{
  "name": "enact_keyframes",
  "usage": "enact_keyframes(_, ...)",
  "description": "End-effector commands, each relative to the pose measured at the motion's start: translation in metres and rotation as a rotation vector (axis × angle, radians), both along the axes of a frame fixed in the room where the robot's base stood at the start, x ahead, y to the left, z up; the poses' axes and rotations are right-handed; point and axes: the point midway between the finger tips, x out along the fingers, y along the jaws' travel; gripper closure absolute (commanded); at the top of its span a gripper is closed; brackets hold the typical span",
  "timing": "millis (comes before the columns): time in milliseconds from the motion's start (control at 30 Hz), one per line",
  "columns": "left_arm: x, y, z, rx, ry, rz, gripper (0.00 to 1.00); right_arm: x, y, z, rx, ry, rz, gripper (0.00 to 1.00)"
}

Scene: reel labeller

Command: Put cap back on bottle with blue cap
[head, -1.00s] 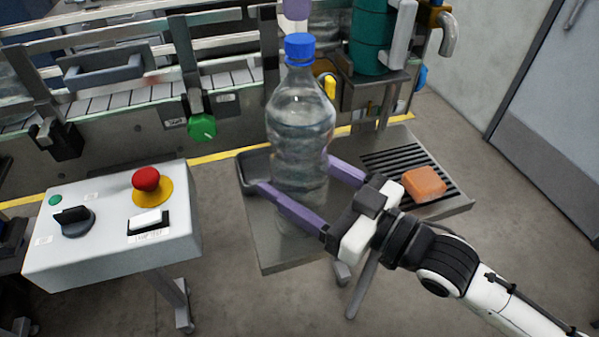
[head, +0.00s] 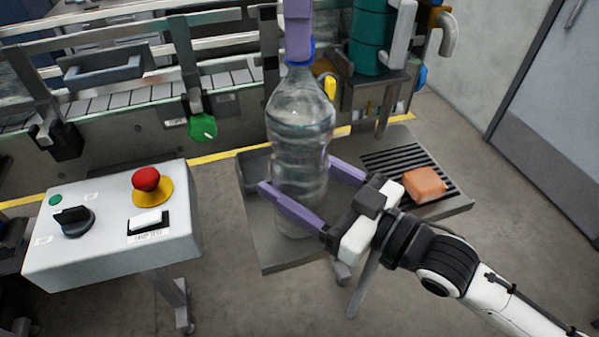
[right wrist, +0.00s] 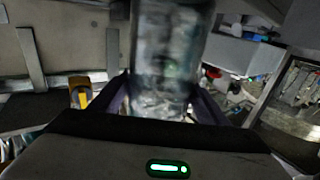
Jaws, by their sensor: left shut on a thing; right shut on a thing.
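The clear bottle (head: 300,115) stands upright at the tray table, with the blue cap (head: 313,50) at its mouth. My right gripper (head: 297,174) is shut around the bottle's lower body, one purple finger on each side. The right wrist view shows the bottle (right wrist: 168,55) close up between the fingers. My left gripper (head: 299,48) comes down from the top edge and is shut on the blue cap. Its purple finger hides most of the cap, so I cannot tell how the cap sits on the neck.
The metal table (head: 290,257) bears a black grille and an orange block (head: 424,184). A control box (head: 105,235) with a red button (head: 146,179) stands at left. The conveyor (head: 130,125) runs behind; a green cylinder (head: 372,40) stands behind right.

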Motion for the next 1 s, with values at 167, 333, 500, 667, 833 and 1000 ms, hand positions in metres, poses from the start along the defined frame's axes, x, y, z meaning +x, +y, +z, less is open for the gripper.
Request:
enact_keyframes(167,-0.0002,-0.0007,-0.0011,-0.004,0.003,-0.179,1.0,-0.0001,0.0,-0.0005,-0.001,0.001,0.0,0.94)
enact_keyframes(333,-0.0004,-0.0008,-0.0015,-0.008,0.004,-0.61,1.0,-0.0002,0.0,-0.0005,-0.001,0.001,0.0,0.94)
enact_keyframes(500,-0.0004,-0.0007,-0.0019,-0.006,0.003,-1.05,1.0,-0.0002,0.0,-0.0005,-0.001,0.001,0.0,0.94)
enact_keyframes(667,-0.0001,-0.0006,-0.0018,-0.007,0.0,-1.451,1.0,-0.0001,0.0,-0.0005,-0.001,0.001,0.0,0.94)
enact_keyframes(833,-0.0001,-0.0004,-0.0021,-0.005,0.0,-1.868,1.0,-0.0001,0.0,-0.0005,-0.001,0.001,0.0,0.94)
enact_keyframes(1000,-0.0001,-0.0004,-0.0023,-0.005,0.0,-2.276,1.0,-0.0001,-0.0001,-0.0006,-0.001,0.001,0.0,0.94)
